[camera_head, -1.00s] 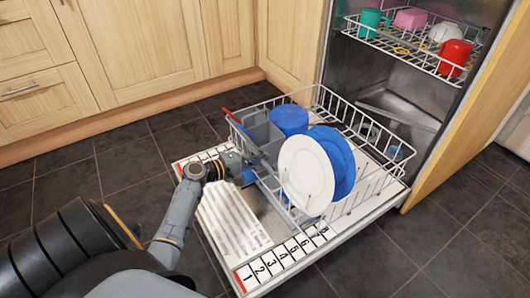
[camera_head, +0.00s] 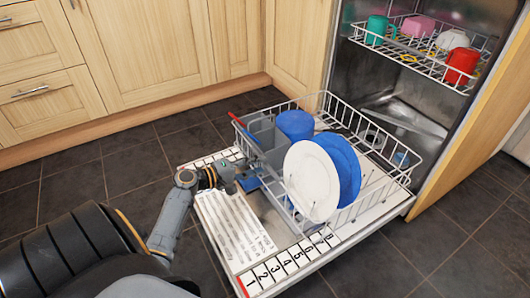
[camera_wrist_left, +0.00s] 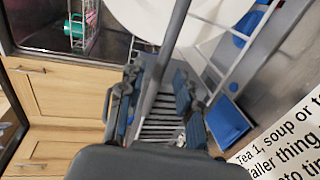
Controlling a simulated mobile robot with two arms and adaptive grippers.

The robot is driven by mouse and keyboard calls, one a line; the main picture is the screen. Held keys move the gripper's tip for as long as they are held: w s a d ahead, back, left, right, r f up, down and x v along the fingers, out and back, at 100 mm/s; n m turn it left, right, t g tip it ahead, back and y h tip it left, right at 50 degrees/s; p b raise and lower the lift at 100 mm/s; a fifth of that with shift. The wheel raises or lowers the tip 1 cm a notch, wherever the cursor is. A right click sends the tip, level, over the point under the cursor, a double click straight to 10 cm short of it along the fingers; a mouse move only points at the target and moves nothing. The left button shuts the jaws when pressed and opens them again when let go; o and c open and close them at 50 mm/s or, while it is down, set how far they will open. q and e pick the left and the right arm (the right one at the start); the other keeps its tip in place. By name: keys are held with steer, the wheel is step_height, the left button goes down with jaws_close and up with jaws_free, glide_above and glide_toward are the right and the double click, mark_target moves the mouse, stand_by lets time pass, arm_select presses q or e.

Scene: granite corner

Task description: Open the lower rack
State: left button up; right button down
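The lower rack (camera_head: 403,182) is a white wire basket above the lowered dishwasher door (camera_head: 234,225). It stands out of the dishwasher, over the door. My left gripper (camera_head: 250,178) is at its near-left end, beside the grey cutlery basket (camera_head: 265,137). In the left wrist view the two fingers (camera_wrist_left: 160,100) are apart, with a grey bar (camera_wrist_left: 165,65) running between them. I cannot tell whether the fingers touch it. The rack holds a white plate (camera_head: 311,182), blue plates (camera_head: 346,165) and a blue cup (camera_head: 295,124). My right gripper is not in view.
The upper rack (camera_head: 420,62) holds a teal mug (camera_head: 376,29), a red mug (camera_head: 461,65) and other dishes. Wooden cabinets (camera_head: 150,40) stand behind on the left. Dark tiled floor (camera_head: 95,190) lies clear left of the door.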

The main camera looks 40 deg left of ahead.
arm_select(q)
steer(key=v, duration=0.8)
steer(key=shift+r, duration=0.1)
